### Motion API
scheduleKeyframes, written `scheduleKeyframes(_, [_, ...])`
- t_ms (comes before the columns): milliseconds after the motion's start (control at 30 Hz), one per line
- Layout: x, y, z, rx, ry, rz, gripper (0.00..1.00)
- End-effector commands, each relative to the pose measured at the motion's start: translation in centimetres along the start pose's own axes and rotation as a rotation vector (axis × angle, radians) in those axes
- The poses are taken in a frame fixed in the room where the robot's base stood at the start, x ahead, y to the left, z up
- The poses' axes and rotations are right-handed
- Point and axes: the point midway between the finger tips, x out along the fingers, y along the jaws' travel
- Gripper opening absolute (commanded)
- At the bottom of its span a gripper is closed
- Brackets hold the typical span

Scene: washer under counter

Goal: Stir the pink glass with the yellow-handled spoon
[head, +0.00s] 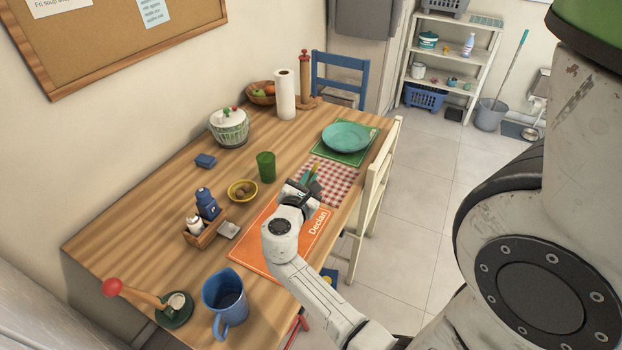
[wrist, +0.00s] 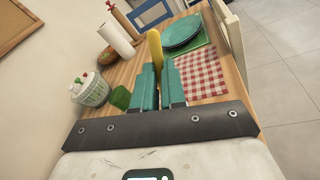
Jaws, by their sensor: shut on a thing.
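My gripper (wrist: 159,80) has teal fingers and is shut on the yellow-handled spoon (wrist: 154,45). The yellow handle sticks up past the fingertips in the wrist view, and the spoon's bowl is hidden. In the head view my gripper (head: 308,181) is over the table, by the red checked mat and the far edge of the orange mat. A bit of the yellow handle (head: 315,168) shows there too. I see no pink glass in either view; whether my arm or gripper hides it I cannot tell.
A green cup (head: 265,167) and a yellow bowl (head: 242,190) stand left of my gripper. The orange mat (head: 262,245) lies under my arm, the checked mat (head: 340,181) beyond. A teal plate (head: 346,137) is farther back. A blue pitcher (head: 224,297) stands near the front.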

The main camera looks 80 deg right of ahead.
Motion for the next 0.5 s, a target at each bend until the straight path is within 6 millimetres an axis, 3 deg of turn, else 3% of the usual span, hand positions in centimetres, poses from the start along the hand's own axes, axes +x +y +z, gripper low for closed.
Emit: scheduleKeyframes(500, [0.0, -0.1, -4.0, -0.001, 0.0, 0.0, 0.0])
